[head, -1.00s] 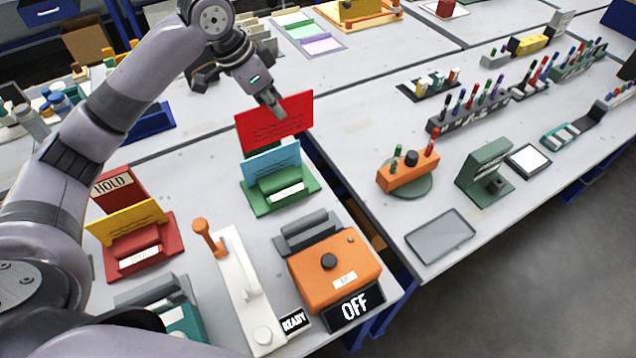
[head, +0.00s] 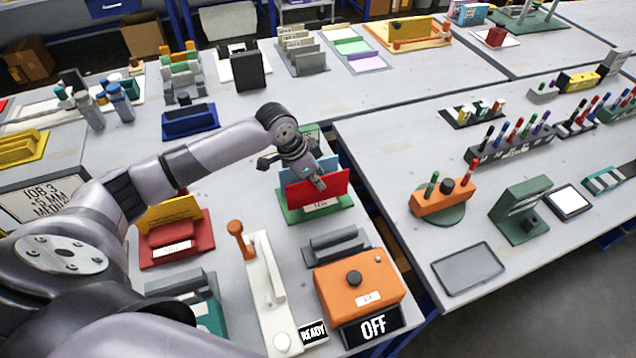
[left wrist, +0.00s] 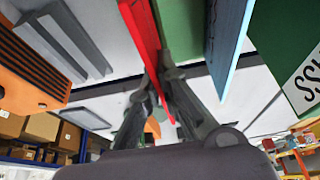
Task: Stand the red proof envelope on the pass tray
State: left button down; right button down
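The red proof envelope (head: 327,189) is upright at the green pass tray (head: 343,204), in front of a light blue envelope (head: 327,164). My left gripper (head: 319,182) is shut on the red envelope from above. In the left wrist view the fingers (left wrist: 160,92) close on the red envelope (left wrist: 140,30), and the blue envelope (left wrist: 229,40) stands apart to its right. The envelope's lower edge is close to the tray; I cannot tell whether it rests there. My right gripper is not in view.
A red hold tray (head: 203,237) with a yellow envelope (head: 170,213) stands to the left. A grey holder (head: 335,248) and an orange box (head: 357,285) with an OFF sign (head: 373,326) stand just in front. A white lever device (head: 262,285) is beside them.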

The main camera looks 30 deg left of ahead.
pick_arm(q)
jog(key=shift+f, duration=0.8)
jog(key=shift+f, duration=0.15)
jog(key=c, duration=1.8)
grip_release()
jog(key=b+v, duration=0.1)
jog(key=v, duration=1.1)
